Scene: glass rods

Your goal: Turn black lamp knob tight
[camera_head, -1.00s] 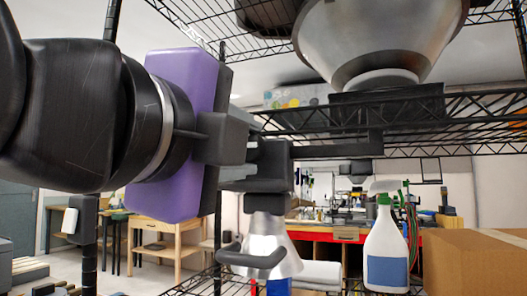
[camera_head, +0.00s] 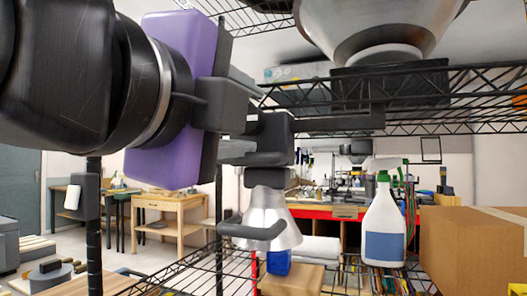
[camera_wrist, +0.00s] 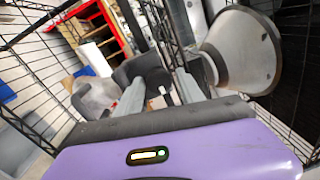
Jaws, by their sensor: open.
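The lamp hangs under the upper wire shelf in the head view. It has a black clamp body (camera_head: 270,137), a silver cone shade (camera_head: 268,212) below it and a dark bar (camera_head: 252,230) across the shade. My gripper (camera_head: 245,108), on a purple wrist block, reaches in from the left, with grey fingers right beside the clamp body. In the wrist view, my gripper (camera_wrist: 158,84) is open, its two grey fingers apart, with a black lamp part (camera_wrist: 143,70) at and beyond their tips. I cannot tell the knob apart from the clamp, nor whether the fingers touch it.
The upper wire shelf (camera_head: 420,85) runs close to the gripper. A spray bottle (camera_head: 384,225) and a cardboard box (camera_head: 475,245) stand at right. A shelf post (camera_head: 94,225) stands at left.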

